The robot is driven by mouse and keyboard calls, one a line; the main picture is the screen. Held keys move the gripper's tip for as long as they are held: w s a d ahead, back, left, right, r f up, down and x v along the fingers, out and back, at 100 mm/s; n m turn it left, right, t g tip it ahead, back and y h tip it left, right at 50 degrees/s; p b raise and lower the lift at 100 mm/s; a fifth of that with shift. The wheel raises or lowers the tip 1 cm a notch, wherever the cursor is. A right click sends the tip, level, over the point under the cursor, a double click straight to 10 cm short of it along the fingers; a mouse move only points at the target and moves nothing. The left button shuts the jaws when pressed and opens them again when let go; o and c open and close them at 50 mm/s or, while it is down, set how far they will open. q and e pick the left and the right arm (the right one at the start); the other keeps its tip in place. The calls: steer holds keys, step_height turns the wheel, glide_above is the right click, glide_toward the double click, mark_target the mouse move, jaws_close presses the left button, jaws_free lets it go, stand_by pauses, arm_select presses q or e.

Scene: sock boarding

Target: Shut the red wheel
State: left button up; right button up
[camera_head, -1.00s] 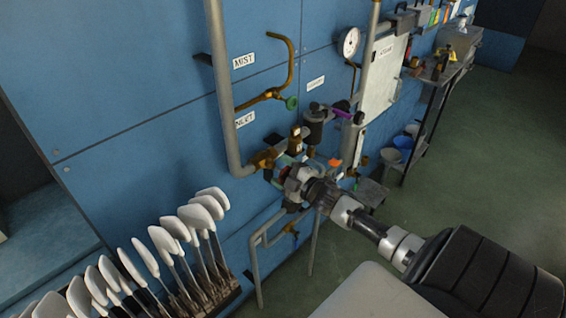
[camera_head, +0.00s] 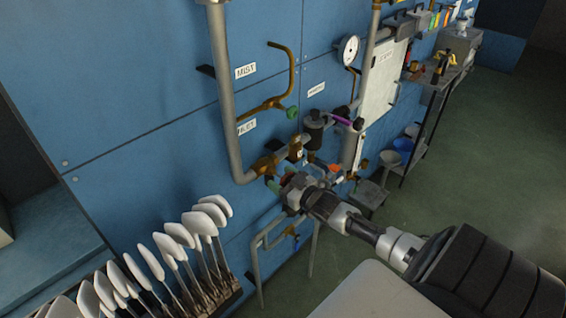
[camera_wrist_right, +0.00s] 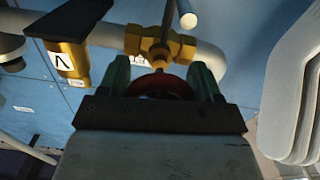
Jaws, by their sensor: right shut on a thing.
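The red wheel (camera_wrist_right: 160,86) shows in the right wrist view, on the end of a brass valve (camera_wrist_right: 150,42) fitted to a pale pipe. My right gripper (camera_wrist_right: 160,78) has its green-tipped fingers on either side of the wheel and is shut on it. The gripper's dark body covers the wheel's lower part. In the head view my right gripper (camera_head: 280,184) is at the brass valve (camera_head: 268,165) at the foot of the grey inlet pipe, and it hides the wheel there. My left gripper is not in view.
A round gauge (camera_head: 348,48) and a grey pipe (camera_head: 228,110) are on the blue wall. A rack of white sock boards (camera_head: 180,233) stands at lower left. Green floor (camera_head: 480,170) is clear at right.

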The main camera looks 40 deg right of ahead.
steer(key=m, duration=0.4)
steer(key=shift+a+f+m, duration=0.1)
steer(key=shift+a+m, duration=0.05)
steer(key=shift+m, duration=0.15)
steer(key=m, duration=0.4)
steer(key=shift+a, duration=0.1)
steer(key=m+b, duration=0.1)
steer(key=m, duration=0.5)
steer(key=shift+s+a, duration=0.1)
steer(key=shift+r+m+b, duration=0.15)
steer(key=shift+m+b, duration=0.4)
steer(key=shift+m, duration=0.55)
steer(key=shift+r+m+b, duration=0.1)
steer(key=shift+m+b, duration=0.4)
steer(key=shift+m, duration=0.6)
steer(key=o, duration=0.9)
steer(key=shift+r, duration=0.1)
steer(key=s, duration=0.7)
steer(key=s+d, duration=0.1)
steer(key=s, duration=0.2)
steer(key=shift+s+b, duration=0.3)
steer(key=shift+s, duration=0.05)
